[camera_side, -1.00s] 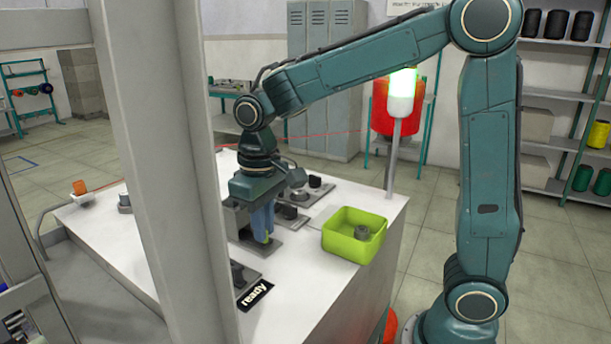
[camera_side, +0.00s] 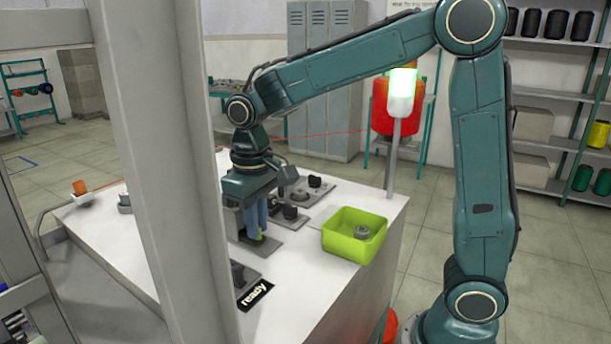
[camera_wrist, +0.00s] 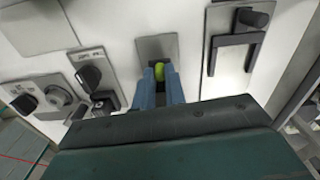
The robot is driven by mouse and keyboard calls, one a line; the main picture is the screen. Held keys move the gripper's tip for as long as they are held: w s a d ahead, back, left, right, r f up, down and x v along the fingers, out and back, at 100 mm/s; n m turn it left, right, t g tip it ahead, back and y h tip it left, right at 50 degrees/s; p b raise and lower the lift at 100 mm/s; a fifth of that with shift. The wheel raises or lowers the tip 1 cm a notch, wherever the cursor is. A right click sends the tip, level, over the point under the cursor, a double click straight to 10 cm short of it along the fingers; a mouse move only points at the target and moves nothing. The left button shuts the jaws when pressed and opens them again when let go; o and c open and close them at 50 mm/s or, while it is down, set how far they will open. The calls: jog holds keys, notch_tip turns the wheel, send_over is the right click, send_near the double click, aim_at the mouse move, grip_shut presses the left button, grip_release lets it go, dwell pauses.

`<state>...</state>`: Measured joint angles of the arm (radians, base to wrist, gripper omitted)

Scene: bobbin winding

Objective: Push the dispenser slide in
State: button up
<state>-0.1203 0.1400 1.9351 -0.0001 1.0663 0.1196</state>
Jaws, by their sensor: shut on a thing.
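My gripper (camera_side: 259,235) points straight down, with its blue fingers low over a grey plate (camera_side: 272,248) beside a grey block on the white bench. It also shows in the wrist view (camera_wrist: 160,77), where the fingers are shut on a small yellow-green part (camera_wrist: 168,75) in front of the grey plate (camera_wrist: 156,47). This part is mostly hidden by the fingers. I cannot tell for certain whether it belongs to the dispenser slide. The grey block behind the fingers is largely covered by my gripper.
A green bin (camera_side: 355,234) holding a small grey part stands right of my gripper. Black knobs on grey plates (camera_side: 315,183) lie behind it. A black "ready" sign (camera_side: 255,293) is at the front. A grey post stands left of my gripper.

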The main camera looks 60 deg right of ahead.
jog(key=shift+w, duration=0.45)
dwell(0.6)
jog(key=o, duration=0.6)
notch_tip(320, 180, up, 7)
dwell(0.9)
jog(key=shift+s, duration=0.15)
